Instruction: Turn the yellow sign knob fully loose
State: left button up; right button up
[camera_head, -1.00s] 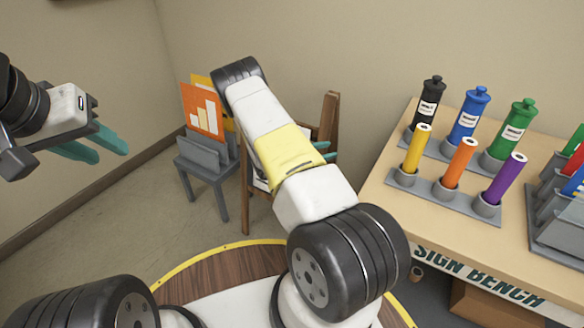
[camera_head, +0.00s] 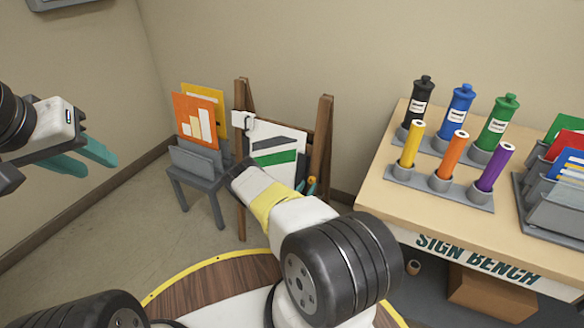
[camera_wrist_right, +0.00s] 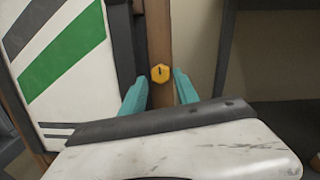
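The yellow sign knob (camera_wrist_right: 161,73) is a small hexagon with a dark mark on its face, set on the wooden easel post (camera_wrist_right: 158,35). My right gripper (camera_wrist_right: 160,82) is open, its teal fingers pointing at the post with the knob between them in the picture. I see no finger touching the knob. In the head view my right gripper (camera_head: 307,188) is mostly hidden behind my own arm, by the easel's right leg. The sign (camera_head: 280,145), white with green and dark stripes, stands on the easel. My left gripper (camera_head: 95,158) is open and empty at far left.
A grey stand (camera_head: 195,165) with orange and yellow sheets is left of the easel. The sign bench (camera_head: 385,195) at right carries bottles, coloured tubes and a sheet rack (camera_head: 545,220). A cardboard box (camera_head: 490,295) lies beneath. Floor left of the stand is clear.

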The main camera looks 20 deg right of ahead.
aim_at(312, 180)
jog(key=shift+x, duration=1.15)
jog(key=shift+c, duration=0.3)
grip_shut()
